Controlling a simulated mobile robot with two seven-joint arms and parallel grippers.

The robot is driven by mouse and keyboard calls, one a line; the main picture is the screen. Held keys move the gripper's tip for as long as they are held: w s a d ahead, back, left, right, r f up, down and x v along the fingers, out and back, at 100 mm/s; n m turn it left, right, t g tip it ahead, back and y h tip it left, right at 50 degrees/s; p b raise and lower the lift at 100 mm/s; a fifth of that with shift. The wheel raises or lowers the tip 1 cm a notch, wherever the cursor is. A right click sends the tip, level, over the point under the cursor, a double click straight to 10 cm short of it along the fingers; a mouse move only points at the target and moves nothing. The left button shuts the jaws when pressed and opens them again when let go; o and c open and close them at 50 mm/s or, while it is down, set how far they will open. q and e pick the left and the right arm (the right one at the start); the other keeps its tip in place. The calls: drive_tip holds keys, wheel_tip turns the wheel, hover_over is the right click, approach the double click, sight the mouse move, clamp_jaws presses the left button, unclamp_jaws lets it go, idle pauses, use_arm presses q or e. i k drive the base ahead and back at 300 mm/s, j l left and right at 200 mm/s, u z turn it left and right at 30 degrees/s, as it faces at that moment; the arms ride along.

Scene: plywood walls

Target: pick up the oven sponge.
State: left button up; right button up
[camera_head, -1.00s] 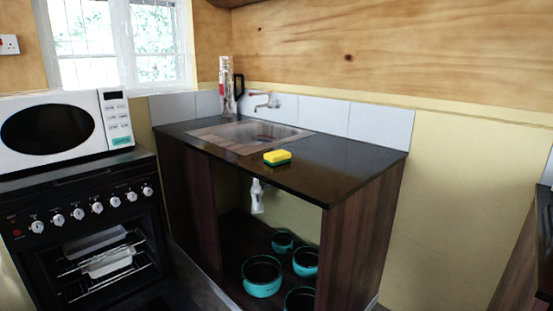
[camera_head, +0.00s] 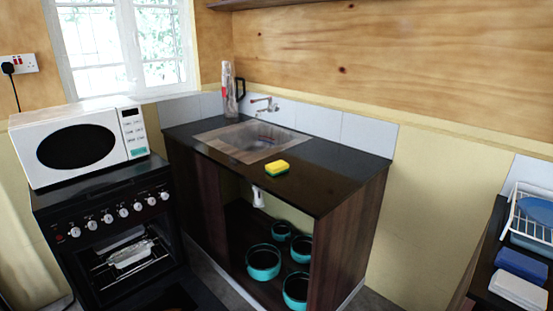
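A yellow sponge with a green underside (camera_head: 277,167) lies flat on the dark countertop (camera_head: 320,180), near its front edge and in front of the sink (camera_head: 255,140). The black oven (camera_head: 115,230) stands left of the sink cabinet, with its door area showing wire racks and a pale tray (camera_head: 130,253) inside. What the tray holds is too small to tell. Neither of my grippers is in view.
A white microwave (camera_head: 85,142) sits on the oven. A tall clear container (camera_head: 229,92) and a tap (camera_head: 264,104) stand behind the sink. Several teal pots (camera_head: 263,262) are under the counter. At right, a dish rack (camera_head: 530,215) and folded cloths (camera_head: 522,264) lie on another counter. The countertop right of the sponge is clear.

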sight(278, 167)
drive_tip(key=z, duration=0.55)
drive_tip(key=i+j+z, duration=0.25)
drive_tip(key=j+z, duration=0.2)
drive_tip(key=i+j+z, duration=0.1)
drive_tip(key=j+z, duration=0.15)
drive_tip(key=j, duration=0.15)
drive_tip(key=i+j, duration=0.15)
drive_tip(key=j, duration=0.4)
drive_tip(key=i+j+z, duration=0.15)
drive_tip(key=j, duration=1)
drive_tip(key=i+z, duration=0.05)
